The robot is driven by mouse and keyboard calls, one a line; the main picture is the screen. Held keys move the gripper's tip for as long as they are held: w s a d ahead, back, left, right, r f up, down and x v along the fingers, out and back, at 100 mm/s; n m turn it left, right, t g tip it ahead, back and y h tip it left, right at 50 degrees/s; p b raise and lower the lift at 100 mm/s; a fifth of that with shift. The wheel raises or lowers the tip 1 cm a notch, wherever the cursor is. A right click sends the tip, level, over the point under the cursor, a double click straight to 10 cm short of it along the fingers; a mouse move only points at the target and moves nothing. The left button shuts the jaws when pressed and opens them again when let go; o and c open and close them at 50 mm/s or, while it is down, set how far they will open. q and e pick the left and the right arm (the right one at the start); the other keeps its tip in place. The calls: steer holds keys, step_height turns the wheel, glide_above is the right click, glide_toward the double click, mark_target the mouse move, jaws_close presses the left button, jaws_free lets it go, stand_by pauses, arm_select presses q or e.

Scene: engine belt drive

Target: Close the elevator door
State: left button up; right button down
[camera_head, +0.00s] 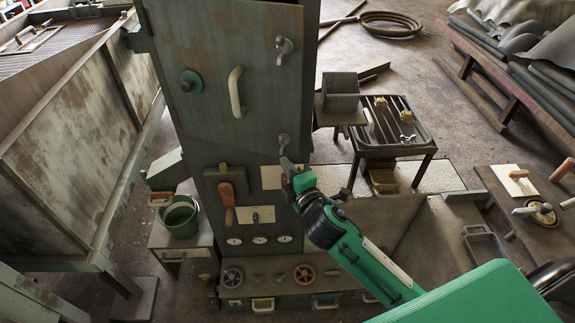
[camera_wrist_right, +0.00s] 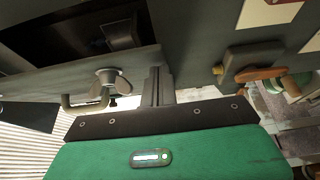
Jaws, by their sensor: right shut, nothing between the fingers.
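The tall grey-green cabinet door (camera_head: 205,60) stands at the upper middle of the head view, with a pale upright handle (camera_head: 236,92), a teal knob and two grey wing latches on it. Its bottom edge slants across the cabinet, so it looks ajar. In the wrist view the door edge (camera_wrist_right: 40,88) borders a dark opening (camera_wrist_right: 75,40); a wing latch (camera_wrist_right: 112,82) is on it. My right gripper (camera_head: 289,166) is shut and empty, just below the lower latch (camera_head: 283,142). In the wrist view its fingers (camera_wrist_right: 154,86) are beside the door edge; contact is unclear. My left gripper is out of view.
Below the door is a panel with an orange-handled lever (camera_head: 227,215), gauges (camera_head: 259,239) and handwheels (camera_head: 304,274). A green bucket (camera_head: 180,219) stands on a small table at left. A slatted metal table (camera_head: 398,140) stands at right, with a coiled hose (camera_head: 390,22) behind.

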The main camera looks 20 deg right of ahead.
steer(key=shift+d, duration=0.1)
steer(key=w+d+n+y+p, duration=0.1)
steer(key=w+d+n+y, duration=0.1)
steer(key=w+d, duration=0.4)
steer(key=w+y, duration=0.1)
steer(key=w, duration=0.2)
steer(key=shift+g+y, duration=0.4)
steer(key=shift+s, duration=0.15)
